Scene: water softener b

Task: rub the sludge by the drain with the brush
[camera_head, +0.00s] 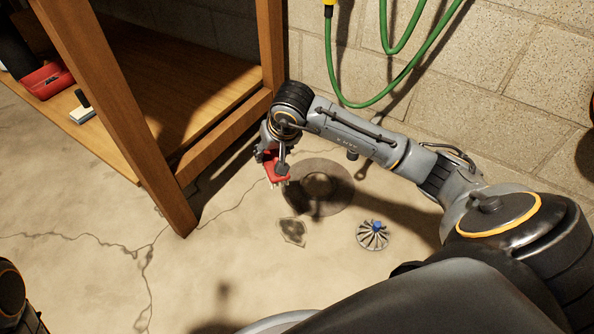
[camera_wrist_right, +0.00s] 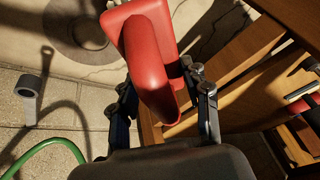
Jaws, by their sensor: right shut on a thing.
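My right gripper (camera_head: 271,157) is shut on a red brush (camera_head: 277,169), held just left of the drain (camera_head: 325,185). In the right wrist view the red brush (camera_wrist_right: 149,60) sits between the two fingers (camera_wrist_right: 164,100). I cannot tell whether its bristles touch the floor. The drain is a dark round area, and part of it also shows in the wrist view (camera_wrist_right: 88,28). The sludge (camera_head: 293,232) is a small dark, irregular patch on the floor in front of the drain, below the brush in the picture. My left gripper is out of view.
A round slatted drain cover (camera_head: 373,235) with a blue knob lies right of the sludge. A wooden shelf (camera_head: 160,180) with a thick leg stands close left of the brush. A green hose (camera_head: 385,98) hangs on the block wall behind. The cracked floor at left front is clear.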

